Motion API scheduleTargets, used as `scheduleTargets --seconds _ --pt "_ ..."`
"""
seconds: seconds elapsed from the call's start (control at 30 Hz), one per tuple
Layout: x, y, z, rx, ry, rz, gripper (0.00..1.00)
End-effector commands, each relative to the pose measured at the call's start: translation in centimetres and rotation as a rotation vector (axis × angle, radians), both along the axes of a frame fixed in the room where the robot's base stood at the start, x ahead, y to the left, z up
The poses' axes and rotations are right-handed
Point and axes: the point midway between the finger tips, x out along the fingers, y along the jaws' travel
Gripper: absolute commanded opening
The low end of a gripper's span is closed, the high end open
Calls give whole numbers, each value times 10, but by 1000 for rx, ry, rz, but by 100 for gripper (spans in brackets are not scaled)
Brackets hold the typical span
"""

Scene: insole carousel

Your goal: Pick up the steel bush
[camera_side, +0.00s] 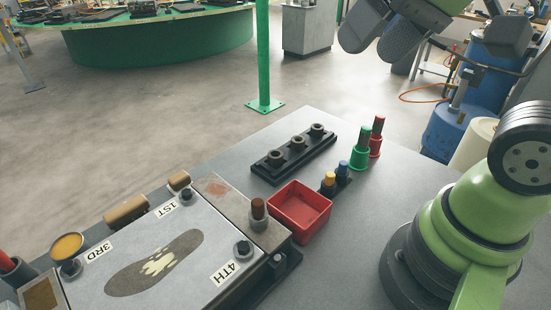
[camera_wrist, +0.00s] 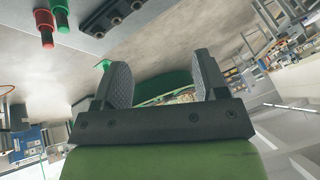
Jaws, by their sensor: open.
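Three grey steel bushes stand in a row on a black rack (camera_side: 281,165): a near-left one (camera_side: 274,158), a middle one (camera_side: 297,142) and a far-right one (camera_side: 317,130). Which one the task means I cannot tell. The rack also shows at the top of the wrist view (camera_wrist: 90,24), cut by the edge. My gripper (camera_side: 382,46) is high above the table at the top right of the side view, well away from the bushes. In the wrist view its two grey ribbed fingers (camera_wrist: 162,75) are wide apart with nothing between them.
A red tray (camera_side: 301,209) sits in front of the rack. Right of the rack are green (camera_side: 361,146) and red (camera_side: 377,136) bottles and small yellow and blue capped pieces (camera_side: 336,178). A plate with a printed insole (camera_side: 154,264) and labelled bolts fills the lower left.

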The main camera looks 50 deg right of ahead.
Motion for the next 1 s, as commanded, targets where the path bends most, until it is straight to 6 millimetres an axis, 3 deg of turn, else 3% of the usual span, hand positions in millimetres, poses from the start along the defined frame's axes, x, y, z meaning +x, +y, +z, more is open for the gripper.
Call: scheduleTargets --seconds 0.27,0.5,0.73,1.0 --pt "91 -14 -26 -89 192 65 66" --pt "158 -28 -91 -150 354 129 66" --pt "193 -40 -161 -189 474 185 66" --pt "200 -44 -200 -202 519 209 66"
